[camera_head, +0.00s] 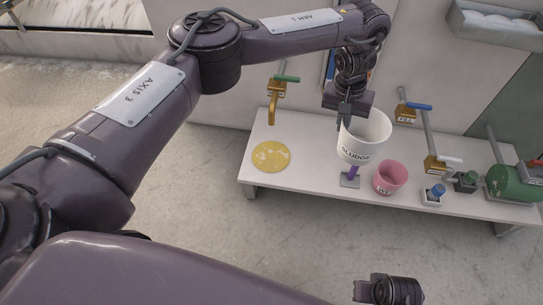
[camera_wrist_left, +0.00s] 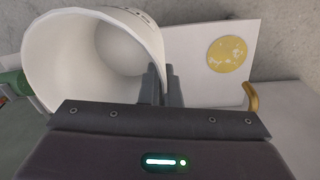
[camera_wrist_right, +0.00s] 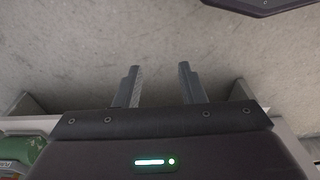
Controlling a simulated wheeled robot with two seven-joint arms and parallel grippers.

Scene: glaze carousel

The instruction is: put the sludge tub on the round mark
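The white sludge tub (camera_head: 365,143), lettered "SLUDGE", is upright over the middle of the bench, and appears raised above it. My left gripper (camera_head: 345,114) is shut on the left side of its rim; the left wrist view shows the fingers (camera_wrist_left: 159,84) at the wall of the empty-looking tub (camera_wrist_left: 70,55). The round mark (camera_head: 271,156) is a yellow disc with pale blotches on the left part of the bench, apart from the tub; it also shows in the left wrist view (camera_wrist_left: 228,53). My right gripper (camera_wrist_right: 158,87) is open and empty over floor.
On the white bench (camera_head: 310,178), a purple post (camera_head: 352,173) on a grey base is partly hidden below the tub. A pink pot (camera_head: 389,178) stands right of it. A brass tap (camera_head: 273,100) rises behind the mark. Other taps and a green drum (camera_head: 514,184) are right.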

